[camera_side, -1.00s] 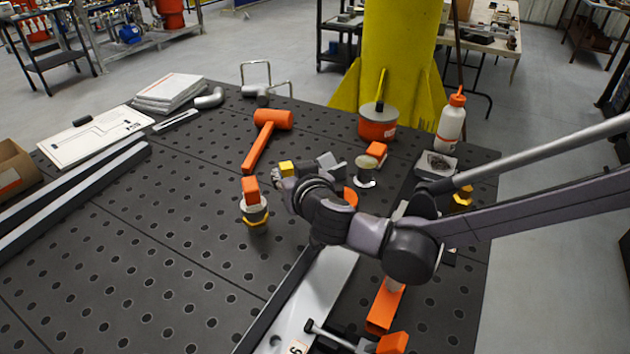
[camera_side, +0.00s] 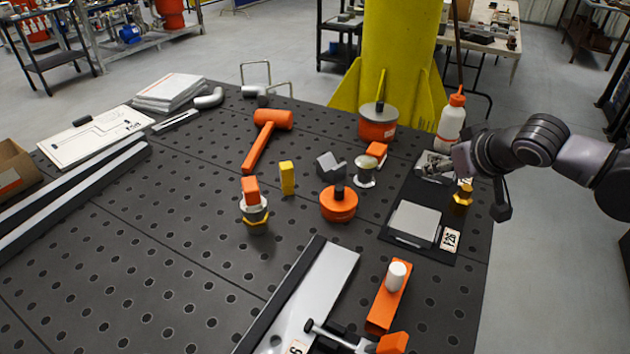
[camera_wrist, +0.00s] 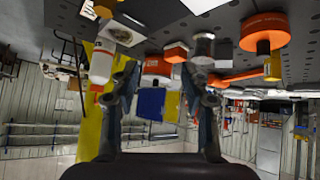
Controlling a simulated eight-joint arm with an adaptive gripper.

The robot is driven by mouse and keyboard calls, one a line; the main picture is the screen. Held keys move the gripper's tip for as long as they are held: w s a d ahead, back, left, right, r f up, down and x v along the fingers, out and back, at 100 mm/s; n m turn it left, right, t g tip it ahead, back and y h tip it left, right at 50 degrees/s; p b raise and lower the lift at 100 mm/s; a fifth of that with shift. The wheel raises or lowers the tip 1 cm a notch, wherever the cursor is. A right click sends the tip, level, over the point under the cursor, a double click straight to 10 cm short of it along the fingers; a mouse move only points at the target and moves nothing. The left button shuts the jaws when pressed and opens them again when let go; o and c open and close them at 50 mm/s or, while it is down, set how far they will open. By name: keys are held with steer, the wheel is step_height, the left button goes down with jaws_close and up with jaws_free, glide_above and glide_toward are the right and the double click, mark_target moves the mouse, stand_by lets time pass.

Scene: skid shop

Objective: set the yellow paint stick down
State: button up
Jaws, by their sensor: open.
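The yellow paint stick (camera_side: 287,178) is a small yellow block standing upright on the dark perforated table. It is between the stacked part with the orange top and the grey angled block, with nothing holding it. A small yellow piece that looks like it shows at the right of the wrist view (camera_wrist: 272,68). My gripper (camera_side: 438,168) is well to the right of the stick, over the dark mat near the table's right side. In the wrist view its two fingers (camera_wrist: 160,78) are spread apart with nothing between them.
An orange round part (camera_side: 338,205), a grey angled block (camera_side: 331,165) and an orange-topped stack (camera_side: 254,211) stand around the stick. An orange mallet (camera_side: 260,140) lies behind. A white bottle (camera_side: 451,120) stands close behind my gripper.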

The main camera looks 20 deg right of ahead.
steer(key=s+d+f, duration=0.2)
steer(key=s+d, duration=0.2)
steer(key=s, duration=0.3)
steer(key=s+d+f+g+y, duration=0.1)
steer(key=s+d+f, duration=0.1)
steer(key=s+d, duration=0.3)
steer(key=shift+s+d+g+y, duration=0.3)
steer(key=shift+s, duration=0.8)
